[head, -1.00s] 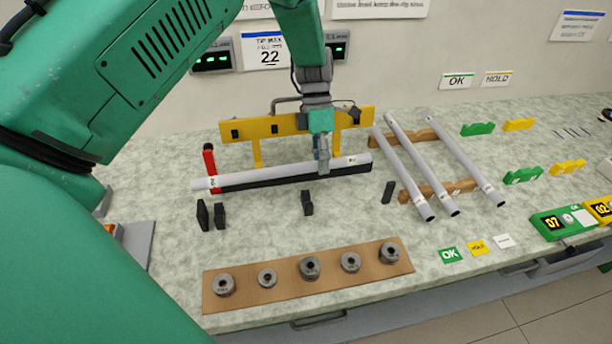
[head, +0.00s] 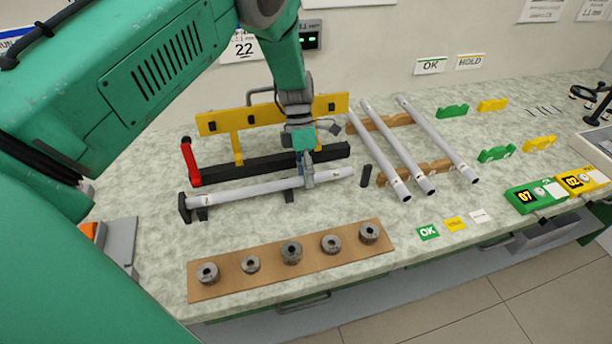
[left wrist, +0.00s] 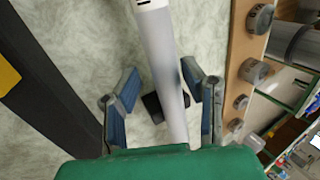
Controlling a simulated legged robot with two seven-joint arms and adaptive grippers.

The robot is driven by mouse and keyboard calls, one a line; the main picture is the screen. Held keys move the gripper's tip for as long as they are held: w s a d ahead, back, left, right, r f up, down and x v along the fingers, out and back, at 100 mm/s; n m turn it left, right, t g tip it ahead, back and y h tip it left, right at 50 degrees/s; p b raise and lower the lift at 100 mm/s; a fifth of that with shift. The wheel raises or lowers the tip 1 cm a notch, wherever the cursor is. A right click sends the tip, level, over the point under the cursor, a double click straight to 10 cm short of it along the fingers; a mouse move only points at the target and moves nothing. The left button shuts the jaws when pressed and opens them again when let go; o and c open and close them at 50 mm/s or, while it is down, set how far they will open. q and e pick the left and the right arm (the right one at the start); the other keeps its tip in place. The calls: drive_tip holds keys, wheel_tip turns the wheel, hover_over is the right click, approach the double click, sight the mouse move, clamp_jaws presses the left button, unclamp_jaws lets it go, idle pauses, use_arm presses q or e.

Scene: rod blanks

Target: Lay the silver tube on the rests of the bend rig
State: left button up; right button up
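The silver tube (head: 245,189) lies lengthwise over the black rests in front of the bend rig (head: 270,161). Its left end is at the left rest (head: 202,213), beside a black end stop (head: 184,208). A middle rest (head: 288,195) shows under it, also in the left wrist view (left wrist: 153,104). My left gripper (head: 307,182) is above the tube, right of the middle rest. In the left wrist view, my gripper's fingers (left wrist: 163,95) stand apart on both sides of the tube (left wrist: 163,60), with gaps to it. My right gripper is out of view.
Three more tubes (head: 430,138) lie on a wooden rack (head: 440,167) at right. A black block (head: 366,176) stands just past the tube's right end. A brown board (head: 220,290) with several steel collars lies in front. A red lever (head: 189,160) stands at the rig's left.

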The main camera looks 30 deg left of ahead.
use_arm(q)
drive_tip(key=shift+w+d+r, duration=0.1)
drive_tip(key=shift+d+r, duration=0.25)
drive_tip(key=shift+d, duration=0.3)
drive_tip(key=v, duration=1.1)
drive_tip(key=shift+a+r, duration=0.25)
drive_tip(key=shift+r, duration=0.1)
